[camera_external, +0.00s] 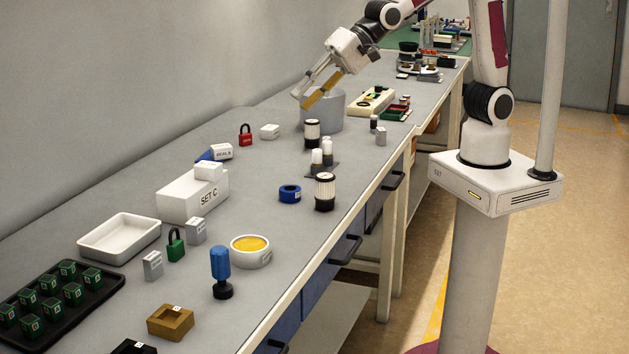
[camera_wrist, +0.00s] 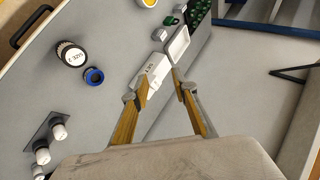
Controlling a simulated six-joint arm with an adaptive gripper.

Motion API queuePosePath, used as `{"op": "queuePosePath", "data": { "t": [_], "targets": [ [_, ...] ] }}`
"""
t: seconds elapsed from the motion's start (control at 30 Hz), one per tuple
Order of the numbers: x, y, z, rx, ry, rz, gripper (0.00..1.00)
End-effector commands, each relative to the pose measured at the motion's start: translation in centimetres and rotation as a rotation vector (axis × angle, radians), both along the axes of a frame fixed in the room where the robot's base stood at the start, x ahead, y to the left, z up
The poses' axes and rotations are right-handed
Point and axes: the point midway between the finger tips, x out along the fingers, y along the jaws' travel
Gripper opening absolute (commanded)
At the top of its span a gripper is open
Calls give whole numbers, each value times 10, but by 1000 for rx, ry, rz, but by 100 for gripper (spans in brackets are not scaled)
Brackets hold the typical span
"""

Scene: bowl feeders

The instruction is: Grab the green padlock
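The green padlock (camera_external: 176,246) stands upright on the grey bench in the external view, between two small light boxes and close to the white tray. In the wrist view the green padlock (camera_wrist: 170,20) is small, near the top, beside the tray. My gripper (camera_external: 304,102) is far from it, toward the back of the bench, above or beside a grey round container. In the wrist view my gripper (camera_wrist: 162,82) shows two yellow-padded fingers spread apart with nothing held between them.
A white SET C box (camera_external: 193,196) with a smaller box on top stands between my gripper and the padlock. The white tray (camera_external: 119,258), yellow-filled bowl (camera_external: 265,258) and blue-handled tool (camera_external: 221,272) are near the padlock. A red padlock (camera_external: 245,135) stands near the wall.

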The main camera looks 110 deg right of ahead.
Motion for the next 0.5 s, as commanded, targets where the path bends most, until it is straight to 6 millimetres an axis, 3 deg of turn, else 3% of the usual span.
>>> {"op": "queuePosePath", "data": {
  "t": [0.5],
  "targets": [
    [106, 22, -46, 360, -96, -243, 28]
  ]
}}
